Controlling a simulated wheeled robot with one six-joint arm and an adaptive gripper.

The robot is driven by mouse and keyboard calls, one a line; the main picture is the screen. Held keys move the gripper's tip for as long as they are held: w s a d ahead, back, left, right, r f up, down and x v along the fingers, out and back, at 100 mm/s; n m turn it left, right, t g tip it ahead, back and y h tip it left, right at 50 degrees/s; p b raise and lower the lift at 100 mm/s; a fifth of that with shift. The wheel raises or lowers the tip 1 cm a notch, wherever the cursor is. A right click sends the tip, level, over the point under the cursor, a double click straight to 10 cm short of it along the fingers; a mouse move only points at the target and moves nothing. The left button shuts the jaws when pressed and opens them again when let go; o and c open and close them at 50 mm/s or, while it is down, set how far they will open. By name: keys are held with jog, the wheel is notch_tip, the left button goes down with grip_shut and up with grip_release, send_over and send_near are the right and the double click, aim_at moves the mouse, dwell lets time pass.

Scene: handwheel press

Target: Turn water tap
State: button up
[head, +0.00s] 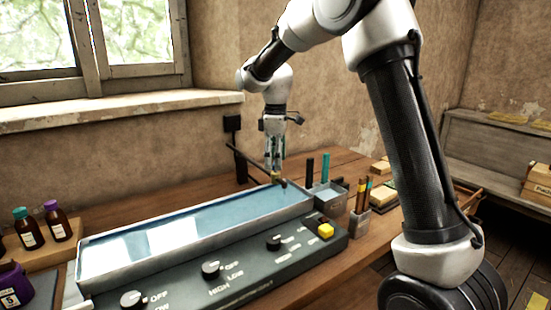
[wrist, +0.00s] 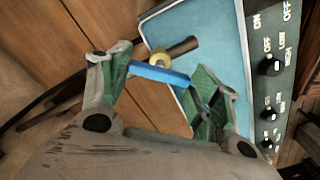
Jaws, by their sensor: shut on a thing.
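The water tap is a dark pipe (head: 258,165) that slants over the far edge of the water bath (head: 130,255). Its brass body (wrist: 160,60) and blue lever handle (wrist: 158,74) show in the wrist view, with the dark spout just beyond. My gripper (head: 275,165) points down at the tap's end. In the wrist view my gripper (wrist: 165,75) has its green-padded fingers at the two ends of the blue handle, shut on it lengthwise. In the head view the fingers mostly hide the handle.
The bath's front panel has several black knobs (head: 211,270) and a yellow button (head: 325,230). Right of the bath stand a grey holder (head: 328,195) and a cup of sticks (head: 359,222). Brown bottles (head: 57,222) stand at far left. A wall (head: 215,150) is close behind.

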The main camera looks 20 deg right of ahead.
jog(key=m, duration=0.4)
jog(key=shift+m, duration=2.6)
jog(key=o, duration=1)
notch_tip(320, 180, up, 12)
